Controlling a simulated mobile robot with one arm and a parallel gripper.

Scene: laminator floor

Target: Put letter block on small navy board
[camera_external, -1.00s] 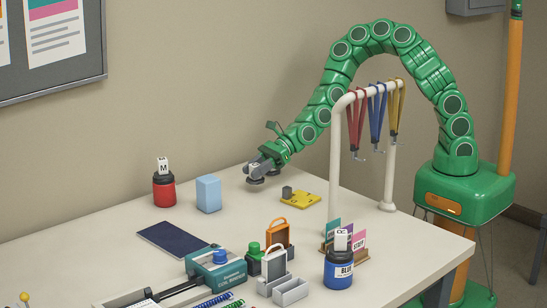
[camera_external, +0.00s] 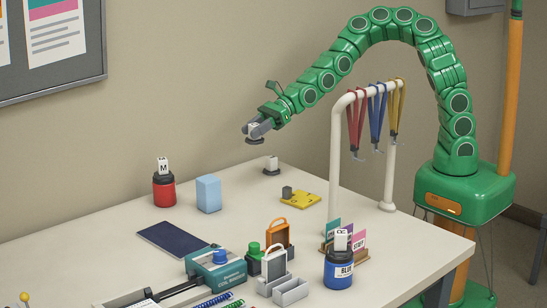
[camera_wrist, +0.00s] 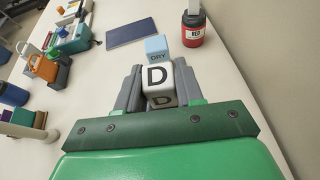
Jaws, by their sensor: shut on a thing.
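My gripper (camera_external: 257,130) is raised well above the back of the table, shut on a white letter block. The block shows between its fingers in the wrist view, marked with a black D (camera_wrist: 160,84). In the external view a dark round disc shows just under the gripper. The small navy board (camera_external: 172,240) lies flat and bare on the table, forward and left of my gripper. In the wrist view the board (camera_wrist: 131,32) is ahead of the block.
A light blue box (camera_external: 208,194) and a red jar (camera_external: 164,192) topped by an M block stand behind the board. A white block on a dark base (camera_external: 271,166) is below my gripper. A teal device (camera_external: 216,268) is in front of the board. A lanyard rail (camera_external: 335,150) stands right.

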